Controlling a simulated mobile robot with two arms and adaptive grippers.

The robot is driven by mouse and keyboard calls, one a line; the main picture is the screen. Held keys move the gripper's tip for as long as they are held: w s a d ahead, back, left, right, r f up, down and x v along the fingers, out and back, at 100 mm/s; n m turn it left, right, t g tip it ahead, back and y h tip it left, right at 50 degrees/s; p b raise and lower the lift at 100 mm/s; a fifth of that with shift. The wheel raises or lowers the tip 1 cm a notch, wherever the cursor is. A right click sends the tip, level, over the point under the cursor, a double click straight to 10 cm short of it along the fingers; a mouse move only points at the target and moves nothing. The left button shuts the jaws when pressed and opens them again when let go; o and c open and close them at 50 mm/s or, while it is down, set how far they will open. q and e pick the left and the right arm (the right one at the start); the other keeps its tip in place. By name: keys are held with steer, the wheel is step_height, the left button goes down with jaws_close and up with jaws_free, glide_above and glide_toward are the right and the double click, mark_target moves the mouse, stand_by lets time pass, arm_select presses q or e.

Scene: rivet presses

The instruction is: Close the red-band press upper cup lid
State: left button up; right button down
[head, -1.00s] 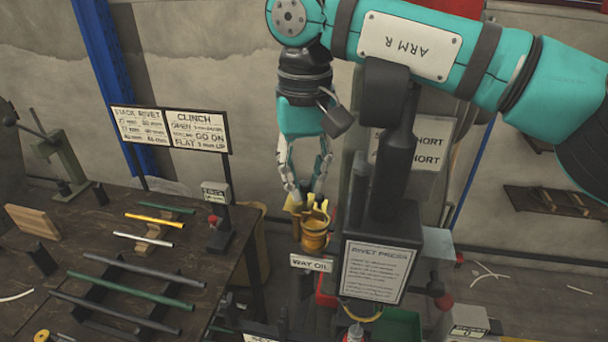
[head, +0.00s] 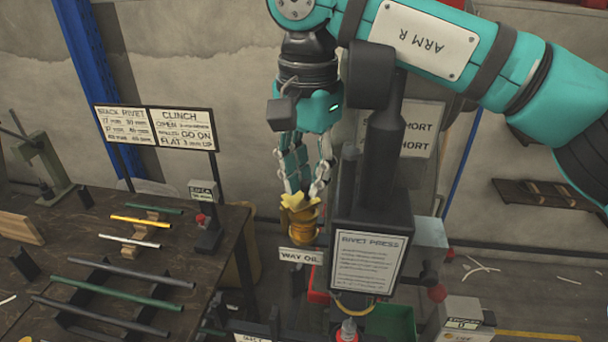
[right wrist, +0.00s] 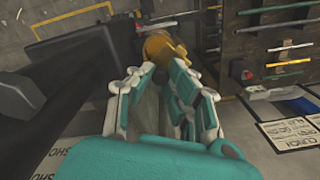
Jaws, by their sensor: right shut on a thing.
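A brass cup (head: 305,229) stands at the left side of the rivet press (head: 372,215), above the WAY OIL label (head: 300,256). A yellow lid piece (head: 297,202) sits at the cup's top, and I cannot tell whether it lies flat on the rim. My right gripper (head: 303,192) points down from above, with its fingertips at the yellow piece, shut on it. In the right wrist view the brass cup (right wrist: 163,48) shows just beyond the fingertips (right wrist: 158,72). My left gripper is not in view.
The press's dark column stands close to the right of my gripper. A workbench (head: 225,262) at the left holds rods, a wooden block and a small stand with a red knob (head: 201,218). A green bin (head: 392,322) is below the press.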

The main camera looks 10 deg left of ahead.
steer(key=m, duration=0.2)
steer(key=s+m+b, duration=0.1)
steer(key=m, duration=0.1)
steer(key=shift+s+d+m, duration=0.1)
steer(key=shift+d+m, duration=0.1)
steer(key=shift+m, duration=0.1)
steer(key=shift+s+r+m+b, duration=0.1)
steer(key=shift+s+m+b, duration=0.2)
steer(key=shift+m, duration=0.55)
steer(key=shift+s+m+b, duration=0.2)
steer(key=shift+m+b, duration=0.15)
steer(key=shift+m, duration=0.5)
steer(key=c, duration=1.2)
jaws_free()
steer(key=shift+c, duration=0.2)
step_height(320, 180, up, 12)
